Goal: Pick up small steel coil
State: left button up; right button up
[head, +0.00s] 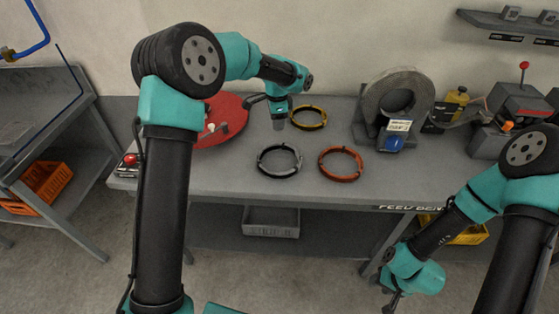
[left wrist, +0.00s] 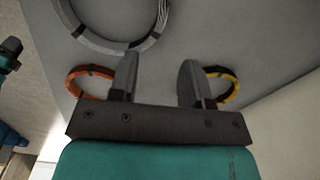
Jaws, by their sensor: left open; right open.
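The small steel coil (head: 279,160) is a grey ring with dark straps, lying flat near the table's front edge in the head view. My left gripper (head: 279,122) is above the table, behind this coil in the picture, and apart from it. In the left wrist view the left fingers (left wrist: 155,82) are spread with nothing between them. A grey strapped ring (left wrist: 157,30) is cut off by that view's top edge; I cannot tell surely which coil it is. My right gripper (head: 391,300) is open, low in front of the table, and apart from the coils.
An orange coil (head: 341,164) lies right of the steel coil, and a yellow coil (head: 308,117) lies behind. A large grey coil (head: 372,105) stands upright at the right. A red disc (head: 228,118) is at the left. A grey crate (head: 271,222) sits below the tabletop.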

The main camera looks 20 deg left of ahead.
pick_arm(q)
send_over(278, 144)
jog(key=shift+s+f, duration=0.1)
jog(key=shift+f, duration=2.65)
jog(key=shift+a+f, duration=0.1)
jog(key=shift+s+a+f, duration=0.1)
jog(key=shift+f, duration=1.15)
jog(key=shift+a+f, duration=0.1)
jog(key=shift+f, duration=1.15)
jog(key=shift+c, duration=0.2)
grip_shut()
